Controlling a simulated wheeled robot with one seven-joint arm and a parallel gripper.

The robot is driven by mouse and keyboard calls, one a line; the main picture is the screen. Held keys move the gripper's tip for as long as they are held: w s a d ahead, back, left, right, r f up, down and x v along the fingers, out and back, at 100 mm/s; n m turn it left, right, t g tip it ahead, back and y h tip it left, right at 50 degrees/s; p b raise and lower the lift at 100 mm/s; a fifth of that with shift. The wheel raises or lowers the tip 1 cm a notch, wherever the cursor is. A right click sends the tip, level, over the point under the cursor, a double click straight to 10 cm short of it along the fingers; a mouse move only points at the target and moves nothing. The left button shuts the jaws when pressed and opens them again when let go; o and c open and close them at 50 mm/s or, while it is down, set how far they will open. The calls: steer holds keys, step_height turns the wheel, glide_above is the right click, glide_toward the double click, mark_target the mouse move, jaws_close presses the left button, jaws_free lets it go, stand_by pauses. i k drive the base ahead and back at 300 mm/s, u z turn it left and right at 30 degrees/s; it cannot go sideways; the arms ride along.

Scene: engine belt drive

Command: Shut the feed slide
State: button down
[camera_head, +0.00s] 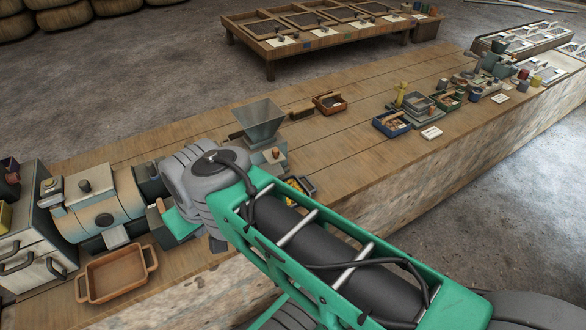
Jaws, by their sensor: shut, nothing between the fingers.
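A grey funnel hopper (260,119) stands on the long wooden bench, on a small pale-grey housing (272,155). A short wooden piece (301,110) lies close to the hopper's right side, and a dark bar (236,135) shows at its left. I cannot tell which of these is the feed slide, or how far it is open. My green arm reaches in from the lower right, and its grey joint ends just left of and in front of the hopper's housing. My gripper's fingers cannot be made out; the joint and green link cover that area.
A drum machine (98,205) and an orange-brown tray (116,275) stand at the left. A yellow-filled tray (296,190) sits beside my arm. A small wooden box (330,103) stands right of the hopper.

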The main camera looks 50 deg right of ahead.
mark_target(273, 156)
steer(key=k, duration=0.65)
steer(key=z, duration=0.75)
steer(key=i, duration=1.15)
steer(key=z, duration=0.25)
steer(key=k, duration=0.5)
steer(key=u, duration=0.1)
steer(key=i, duration=0.35)
steer(key=u, duration=0.95)
